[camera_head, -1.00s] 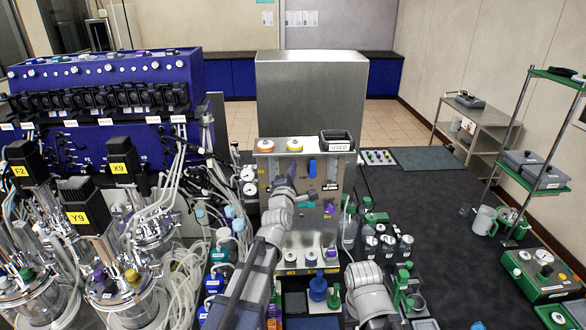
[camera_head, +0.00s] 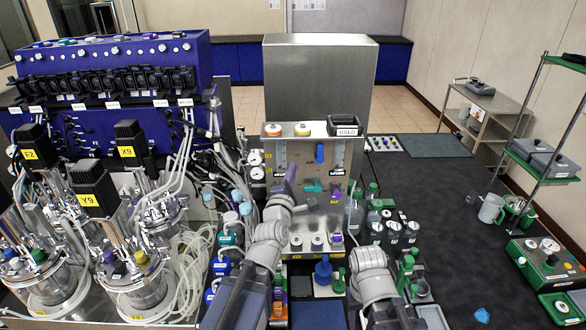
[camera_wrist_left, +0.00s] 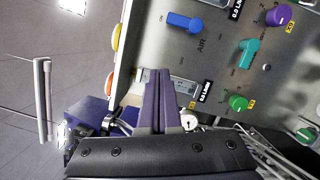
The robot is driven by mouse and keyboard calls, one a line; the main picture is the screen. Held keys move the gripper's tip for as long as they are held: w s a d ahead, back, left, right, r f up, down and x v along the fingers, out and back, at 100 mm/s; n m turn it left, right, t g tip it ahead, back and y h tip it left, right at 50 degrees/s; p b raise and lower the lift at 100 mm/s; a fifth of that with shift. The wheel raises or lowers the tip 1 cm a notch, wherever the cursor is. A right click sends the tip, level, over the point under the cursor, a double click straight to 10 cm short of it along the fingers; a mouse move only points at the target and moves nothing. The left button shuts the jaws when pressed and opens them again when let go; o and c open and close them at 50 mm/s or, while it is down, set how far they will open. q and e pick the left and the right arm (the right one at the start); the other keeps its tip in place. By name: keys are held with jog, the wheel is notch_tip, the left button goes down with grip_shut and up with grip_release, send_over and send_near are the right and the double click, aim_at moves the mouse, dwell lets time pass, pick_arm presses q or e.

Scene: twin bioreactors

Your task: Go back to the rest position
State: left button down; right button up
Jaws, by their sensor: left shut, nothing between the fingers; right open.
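My left gripper (camera_head: 291,172) is shut and empty, in front of the silver valve panel (camera_head: 300,222). In the left wrist view its purple fingers (camera_wrist_left: 158,78) are pressed together near the panel's edge, with nothing between them. That view also shows a blue valve handle (camera_wrist_left: 185,22), a teal one (camera_wrist_left: 248,53), a green knob (camera_wrist_left: 238,103) and a purple knob (camera_wrist_left: 278,15). I cannot tell whether the fingers touch the panel. My right arm (camera_head: 370,272) stands low at the front, right of the panel. Its gripper is not seen.
Glass reactors with black motors (camera_head: 97,187) and tubing stand at the left. Small bottles (camera_head: 388,228) stand right of the panel. A black box marked USED (camera_head: 347,126) sits on top of the panel. The dark bench (camera_head: 440,205) is mostly clear at the right, before a green-shelved rack (camera_head: 537,172).

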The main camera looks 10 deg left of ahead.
pick_arm(q)
jog(key=shift+f, duration=0.1)
jog(key=s+d+f+m+g+h+b, duration=0.1)
jog(key=s+d+f+m+g+b, duration=0.15)
jog(key=d+f+m, duration=0.4)
jog(key=s+d+f+m+g+h+b, duration=0.2)
jog(key=d+f+m+g+b, duration=0.15)
jog(key=f, duration=0.65)
jog(key=s+d+f+m+g+h+b, duration=0.1)
jog(key=s+d+f+m+g+b, duration=0.1)
jog(key=d+f+m+g, duration=0.45)
jog(key=s+a+f+m+g+y+b, duration=0.2)
jog(key=s+f+m+g+b, duration=0.1)
jog(key=s+f+m, duration=0.2)
jog(key=s+a+f+m+g+y+b, duration=0.2)
jog(key=s+f+m+g+b, duration=0.1)
jog(key=s+f, duration=0.7)
jog(key=s+m+g, duration=0.1)
jog(key=s+m, duration=0.1)
jog(key=s, duration=0.1)
jog(key=shift+a, duration=0.15)
